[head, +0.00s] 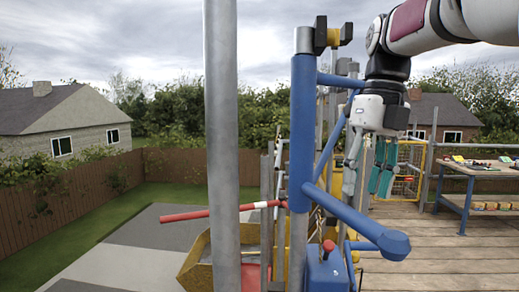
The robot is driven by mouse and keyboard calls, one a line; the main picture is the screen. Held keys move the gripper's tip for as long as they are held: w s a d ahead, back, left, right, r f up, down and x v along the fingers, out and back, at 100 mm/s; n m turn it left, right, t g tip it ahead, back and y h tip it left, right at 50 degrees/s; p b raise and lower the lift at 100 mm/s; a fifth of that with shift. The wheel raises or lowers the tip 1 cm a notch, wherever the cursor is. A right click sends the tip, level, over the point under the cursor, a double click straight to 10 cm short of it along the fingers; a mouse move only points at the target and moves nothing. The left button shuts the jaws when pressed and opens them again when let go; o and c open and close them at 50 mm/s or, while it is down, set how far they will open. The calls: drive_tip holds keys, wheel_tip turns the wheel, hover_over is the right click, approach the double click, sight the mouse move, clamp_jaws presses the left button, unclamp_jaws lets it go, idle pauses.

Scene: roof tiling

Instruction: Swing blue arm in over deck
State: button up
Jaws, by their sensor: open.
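The blue arm (302,130) is a thick upright blue tube with blue struts, set around a grey post. A lower blue bar (355,218) reaches out to the right and ends in a rounded blue end over the wooden deck (445,245). My gripper (370,170) points down just right of the upright tube, with its teal-tipped fingers apart. It appears empty. From this view I cannot tell whether it touches a blue strut behind it.
A grey pole (221,150) stands close in front at left. A blue box (327,268) with a red knob sits low in the middle. A workbench (478,172) with items and a yellow cage (408,170) stand at right.

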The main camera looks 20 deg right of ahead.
drive_tip(key=r, duration=0.5)
drive_tip(key=shift+d+r, duration=0.35)
drive_tip(key=shift+d, duration=0.05)
